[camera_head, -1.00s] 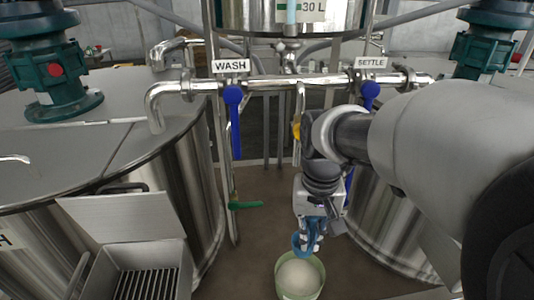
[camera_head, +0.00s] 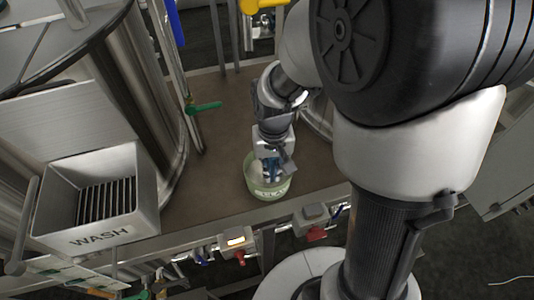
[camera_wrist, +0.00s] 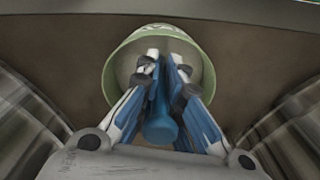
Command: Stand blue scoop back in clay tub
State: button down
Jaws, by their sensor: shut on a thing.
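The clay tub (camera_head: 270,193) is a pale green round tub on the brown worktop, near its front edge. In the wrist view its green rim (camera_wrist: 121,62) surrounds the fingertips. My gripper (camera_head: 270,166) points down into the tub's mouth. In the wrist view my gripper (camera_wrist: 167,66) is shut on the blue scoop (camera_wrist: 160,124), whose blue handle lies between the fingers. The scoop's lower end is hidden by the fingers, so I cannot tell whether it touches the clay.
A steel basin marked WASH (camera_head: 100,215) with a slatted bottom stands at left. A green-handled valve (camera_head: 204,107) is behind the tub to the left. A lit switch box (camera_head: 236,242) and a grey box (camera_head: 315,212) are along the front edge. Brown worktop (camera_head: 215,165) left of the tub is clear.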

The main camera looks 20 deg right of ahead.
jog(key=shift+f, duration=0.2)
jog(key=c, duration=2)
grip_release()
jog(key=shift+r, duration=0.1)
notch_tip(320, 180, up, 11)
jog(key=p, duration=0.2)
jog(key=shift+s+r+p, duration=0.1)
jog(key=shift+s+p, duration=0.05)
jog(key=shift+p, duration=0.25)
jog(key=shift+s+r, duration=0.2)
jog(key=shift+r, duration=0.55)
jog(key=s+r+t, duration=0.1)
jog(key=s+r, duration=0.1)
jog(key=s, duration=0.2)
jog(key=s+r+n+t, duration=0.1)
jog(key=s+r, duration=0.2)
jog(key=s, duration=0.2)
jog(key=s+r+n+t, duration=0.1)
jog(key=s+r+t, duration=0.1)
jog(key=s, duration=0.2)
jog(key=shift+s+r, duration=0.3)
